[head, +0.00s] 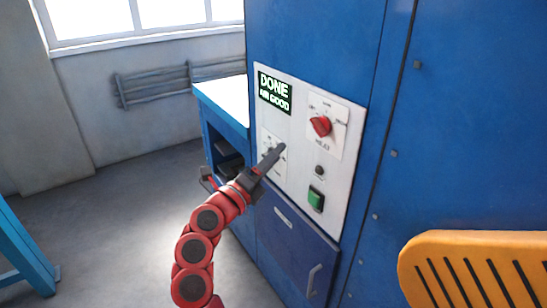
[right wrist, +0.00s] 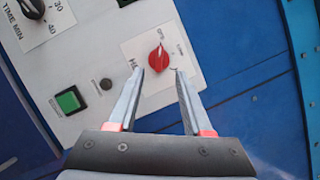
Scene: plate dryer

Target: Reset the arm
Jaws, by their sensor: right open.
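My right gripper (head: 277,152) is in front of the white control panel (head: 300,100) on the blue cabinet, over the panel's left dial. It also shows in the right wrist view (right wrist: 166,72), with its two fingers apart and nothing between them. The red knob (head: 320,125) is to the right of the gripper in the head view. In the right wrist view the red knob (right wrist: 158,58) shows beyond the fingertips; I cannot tell the exact gap to the panel. My left gripper is not in view.
The panel has a lit display (head: 274,92) reading "DONE AIR GOOD" and a green button (head: 316,199). A drawer or door with a handle (head: 314,280) is below. A yellow slotted piece (head: 475,244) stands at lower right. Open floor (head: 110,215) lies at left.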

